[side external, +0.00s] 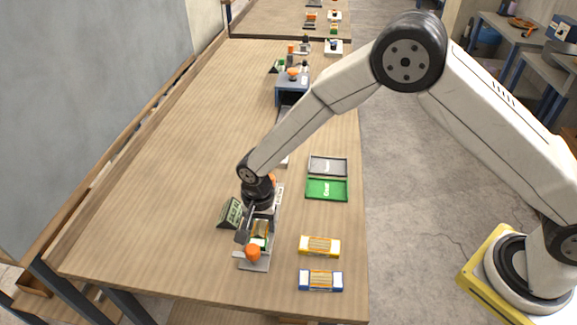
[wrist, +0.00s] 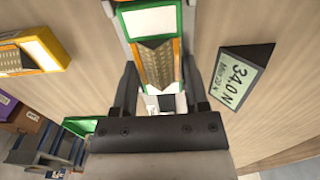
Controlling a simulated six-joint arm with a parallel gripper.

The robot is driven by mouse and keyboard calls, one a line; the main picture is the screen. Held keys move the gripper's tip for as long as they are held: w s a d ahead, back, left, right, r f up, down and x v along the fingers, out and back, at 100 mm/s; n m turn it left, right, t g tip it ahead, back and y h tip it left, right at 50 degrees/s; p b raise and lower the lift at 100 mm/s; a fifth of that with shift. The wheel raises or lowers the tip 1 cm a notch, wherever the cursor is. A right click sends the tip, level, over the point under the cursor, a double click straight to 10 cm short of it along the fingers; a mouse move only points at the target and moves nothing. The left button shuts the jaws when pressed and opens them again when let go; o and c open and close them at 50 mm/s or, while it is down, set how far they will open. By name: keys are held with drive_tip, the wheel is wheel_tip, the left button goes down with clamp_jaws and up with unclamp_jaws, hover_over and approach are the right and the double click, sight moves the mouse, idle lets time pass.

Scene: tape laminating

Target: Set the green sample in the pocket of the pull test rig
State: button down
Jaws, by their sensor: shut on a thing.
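The green sample (wrist: 152,20) has a green border, pale end panels and a gold middle with a dark V-shaped edge. My gripper (wrist: 158,78) is shut on it, one finger on each side. In the side view my gripper (side external: 258,219) points down over the pull test rig (side external: 252,265), and the sample (side external: 260,230) shows below it. The rig is a grey base with an orange knob (side external: 253,252). The sample lines up lengthwise with the rig. The pocket is hidden by the sample and gripper, so I cannot tell whether the sample is seated.
A readout (side external: 231,212) showing 34.0 N stands left of the rig. A grey tray (side external: 327,166) and green tray (side external: 326,189) sit farther back. The table's left side is clear.

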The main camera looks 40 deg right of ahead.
unclamp_jaws()
drive_tip(key=shift+r, duration=0.1)
drive_tip(key=shift+r, duration=3.85)
drive_tip(key=shift+d+r, duration=0.25)
drive_tip(key=shift+d, duration=0.3)
drive_tip(key=s+d+r+n+t, duration=0.1)
drive_tip(key=s+d+r+n, duration=0.1)
drive_tip(key=s+d, duration=0.3)
drive_tip(key=s+d+r+n, duration=0.2)
drive_tip(key=s+d+n, duration=0.2)
drive_tip(key=d, duration=0.5)
drive_tip(key=s+d+r+n+t, duration=0.1)
drive_tip(key=s+d+r+n, duration=0.1)
drive_tip(key=s+d, duration=0.4)
drive_tip(key=shift+s+d+r+n+t, duration=0.3)
drive_tip(key=shift+s+d+n, duration=0.1)
drive_tip(key=shift+d+n, duration=0.15)
